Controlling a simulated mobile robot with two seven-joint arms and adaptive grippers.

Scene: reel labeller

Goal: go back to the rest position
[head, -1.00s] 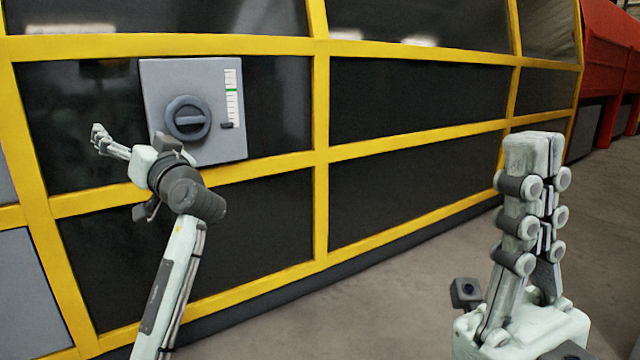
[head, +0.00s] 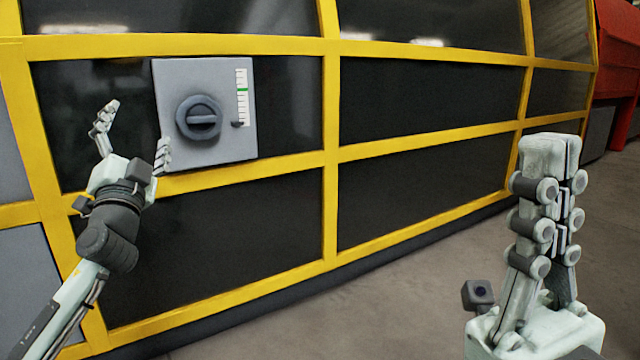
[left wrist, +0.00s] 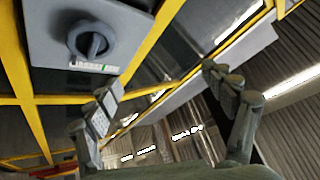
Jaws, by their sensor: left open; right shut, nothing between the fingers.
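My left gripper (head: 138,128) is open and empty. In the head view it is pointed upward, just left of a grey control box (head: 240,146) on the machine front. In the left wrist view its two fingers (left wrist: 165,90) are spread wide, with nothing between them. The box carries a dark round knob (head: 199,119) with a horizontal grip bar, and a white scale (head: 242,95) with a green mark. My right gripper (head: 552,150) stands upright at the right of the head view, its fingers shut together and empty.
The machine front has dark panels (head: 420,100) in a yellow frame (head: 331,150). A red structure (head: 617,50) stands at the far right. Grey floor (head: 390,290) is clear between my two arms.

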